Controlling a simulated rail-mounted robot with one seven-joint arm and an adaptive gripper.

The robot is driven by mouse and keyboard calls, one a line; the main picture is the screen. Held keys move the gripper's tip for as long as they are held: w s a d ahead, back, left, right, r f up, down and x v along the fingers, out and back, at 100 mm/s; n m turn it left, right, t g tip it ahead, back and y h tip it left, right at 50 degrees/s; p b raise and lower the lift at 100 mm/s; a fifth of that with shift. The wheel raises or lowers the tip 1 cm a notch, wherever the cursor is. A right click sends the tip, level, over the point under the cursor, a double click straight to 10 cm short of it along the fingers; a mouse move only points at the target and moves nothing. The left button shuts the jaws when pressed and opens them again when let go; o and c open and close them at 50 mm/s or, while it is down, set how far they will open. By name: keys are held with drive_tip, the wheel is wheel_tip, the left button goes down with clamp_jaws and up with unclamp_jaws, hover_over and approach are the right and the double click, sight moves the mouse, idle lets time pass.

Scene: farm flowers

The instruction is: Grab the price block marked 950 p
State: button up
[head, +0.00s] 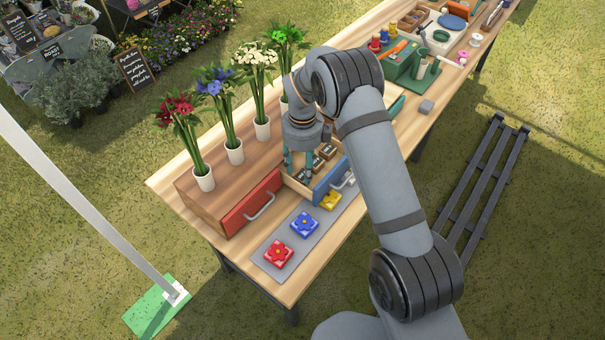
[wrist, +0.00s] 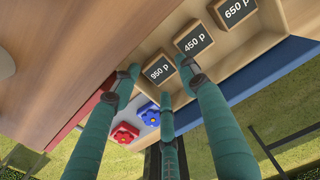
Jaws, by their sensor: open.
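The price block marked 950 p (wrist: 159,69) is a dark-faced block with a light wooden border, lying in the open drawer (wrist: 237,88). The 450 p block (wrist: 195,42) and the 650 p block (wrist: 233,10) lie in a row beside it. My gripper (wrist: 160,75) is open, its green fingers spread around the 950 p block in the wrist view. I cannot tell whether they touch it. In the head view my gripper (head: 298,163) points down into the drawer with the blue front (head: 328,181); the fingers partly hide the drawer's inside.
A shut red drawer (head: 250,204) is to the left. Red, blue and yellow flower blocks (head: 304,225) lie on a grey mat (head: 262,252) in front. White vases (head: 235,152) with flowers stand on the wooden cabinet behind. A green tool stand (head: 405,62) is farther along the table.

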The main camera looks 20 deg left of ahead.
sight(303, 178)
drive_tip(key=shift+f, duration=0.6)
drive_tip(key=shift+s+d+f, duration=0.2)
drive_tip(key=shift+s+f, duration=0.1)
drive_tip(key=shift+f, duration=0.2)
drive_tip(key=shift+w+a+f, duration=0.2)
drive_tip(key=shift+w+f, duration=0.1)
drive_tip(key=shift+s+r, duration=0.15)
drive_tip(key=shift+r, duration=0.05)
drive_tip(key=c, duration=0.4)
drive_tip(key=shift+c, duration=1.2)
